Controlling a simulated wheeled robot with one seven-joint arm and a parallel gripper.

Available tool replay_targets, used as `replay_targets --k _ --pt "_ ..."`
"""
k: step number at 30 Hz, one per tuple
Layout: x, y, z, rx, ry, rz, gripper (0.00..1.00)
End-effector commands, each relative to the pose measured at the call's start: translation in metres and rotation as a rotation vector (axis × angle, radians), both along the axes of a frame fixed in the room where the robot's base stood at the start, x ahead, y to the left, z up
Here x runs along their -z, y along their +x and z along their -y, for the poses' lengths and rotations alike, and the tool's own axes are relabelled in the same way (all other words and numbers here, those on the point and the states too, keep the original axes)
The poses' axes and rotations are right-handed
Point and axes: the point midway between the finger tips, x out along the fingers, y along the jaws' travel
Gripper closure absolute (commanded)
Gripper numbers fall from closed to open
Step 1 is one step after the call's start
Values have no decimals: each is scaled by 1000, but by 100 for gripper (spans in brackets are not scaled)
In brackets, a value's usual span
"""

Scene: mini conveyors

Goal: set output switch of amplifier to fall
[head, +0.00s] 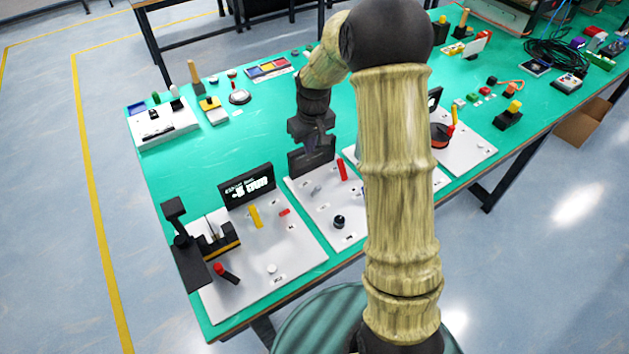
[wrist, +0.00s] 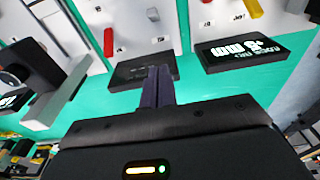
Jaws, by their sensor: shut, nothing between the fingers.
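No label that I can read names the amplifier. A white middle panel (head: 325,225) carries a dark blank display (head: 298,167), a red lever (head: 342,169), a small grey switch (head: 317,189) and a black knob (head: 338,222). In the wrist view, the display (wrist: 130,72), red lever (wrist: 108,42) and a pale switch (wrist: 152,14) show too. My gripper (head: 312,150) is shut and empty, above the back of this panel by the display. In the wrist view its fingers (wrist: 158,70) overlap the display; I cannot tell whether they touch. The switch's setting is unreadable.
A left panel (head: 255,280) has a lit display (head: 247,187), a yellow lever (head: 255,216) and a black stand (head: 185,250). A right panel (head: 470,145) is partly hidden by my arm. Small items line the back of the green table (head: 180,185). Bare green table lies behind the middle panel.

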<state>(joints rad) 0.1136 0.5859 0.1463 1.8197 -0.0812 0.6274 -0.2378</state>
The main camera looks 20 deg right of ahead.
Motion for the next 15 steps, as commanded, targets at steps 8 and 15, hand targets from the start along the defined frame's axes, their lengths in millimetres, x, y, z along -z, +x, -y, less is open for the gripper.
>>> replay_targets --k 8,15 --pt "5 8 0 -10 2 -4 100" --pt "9 8 0 -10 2 -4 100"
